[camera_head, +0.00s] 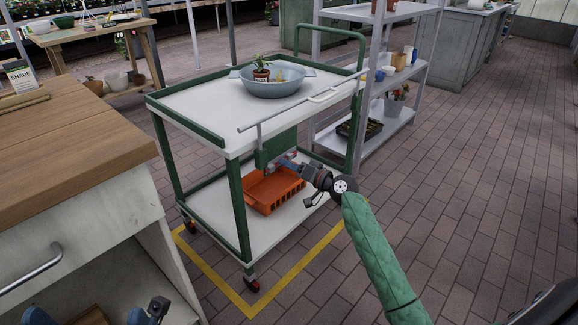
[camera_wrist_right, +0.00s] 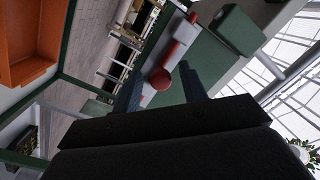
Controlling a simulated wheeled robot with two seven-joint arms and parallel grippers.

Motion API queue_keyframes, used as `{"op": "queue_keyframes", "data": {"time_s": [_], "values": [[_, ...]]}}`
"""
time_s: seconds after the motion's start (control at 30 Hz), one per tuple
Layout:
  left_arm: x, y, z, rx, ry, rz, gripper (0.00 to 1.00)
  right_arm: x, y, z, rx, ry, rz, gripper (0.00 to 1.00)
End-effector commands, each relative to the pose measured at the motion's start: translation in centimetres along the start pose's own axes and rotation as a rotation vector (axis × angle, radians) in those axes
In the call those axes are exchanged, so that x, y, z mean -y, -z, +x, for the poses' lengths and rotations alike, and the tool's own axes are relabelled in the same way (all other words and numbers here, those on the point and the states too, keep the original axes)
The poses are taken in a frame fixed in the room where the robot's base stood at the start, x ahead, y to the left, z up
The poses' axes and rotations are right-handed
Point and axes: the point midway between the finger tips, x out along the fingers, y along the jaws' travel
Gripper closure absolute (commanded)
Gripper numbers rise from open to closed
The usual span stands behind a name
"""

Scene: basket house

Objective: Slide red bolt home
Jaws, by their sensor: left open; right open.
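The red bolt shows in the right wrist view with a round red knob (camera_wrist_right: 160,78) and a red tip further up. Its light grey housing (camera_wrist_right: 172,52) is fixed to a green plate (camera_wrist_right: 208,62). In the head view the green plate (camera_head: 275,148) hangs under the cart's rail. My right gripper (camera_head: 288,161) is at the plate's lower edge. In the right wrist view its open fingers (camera_wrist_right: 160,90) lie either side of the knob; contact cannot be told.
The green and white cart (camera_head: 190,105) carries a blue-grey basin (camera_head: 275,88) with a potted plant. An orange crate (camera_head: 272,190) sits on its lower shelf. A wooden-topped cabinet (camera_head: 70,140) stands at the left, and a grey shelf rack (camera_head: 385,130) behind. Floor at right is clear.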

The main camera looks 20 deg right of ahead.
Motion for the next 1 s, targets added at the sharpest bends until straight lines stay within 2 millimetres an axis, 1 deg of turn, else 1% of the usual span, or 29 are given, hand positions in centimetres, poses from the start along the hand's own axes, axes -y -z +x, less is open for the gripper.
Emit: {"op": "queue_keyframes", "data": {"time_s": [0.03,0.13,0.43,0.47,0.6,0.67,0.9,1.0], "values": [[-0.01,0.0,-0.02,0.0,0.0,-0.001,0.06,0.06,0.04,0.41,-0.001,0.001,0.0,0.58],[-0.01,0.0,-0.02,0.0,0.001,-0.001,0.06,0.02,0.01,0.83,0.0,0.0,0.0,0.58],[-0.01,0.03,0.02,-0.001,0.001,-0.002,0.06,0.0,0.01,0.98,0.0,-0.001,-0.001,0.58],[-0.01,0.03,0.02,-0.001,0.001,-0.002,0.06,0.01,0.01,0.98,0.0,-0.001,-0.001,0.62],[-0.01,0.03,0.02,-0.001,0.001,-0.002,0.06,0.01,0.02,0.97,0.0,-0.001,-0.001,0.89],[-0.01,0.02,0.01,-0.001,0.001,-0.002,0.06,0.01,0.02,0.97,0.0,-0.001,-0.001,1.0],[-0.02,-0.03,0.0,0.0,0.001,-0.002,0.06,0.05,0.02,0.97,0.0,-0.001,-0.002,1.0],[-0.03,-0.07,0.36,0.0,-0.001,0.0,0.06,0.61,-0.32,1.04,0.0,-0.001,-0.003,1.0]]}}
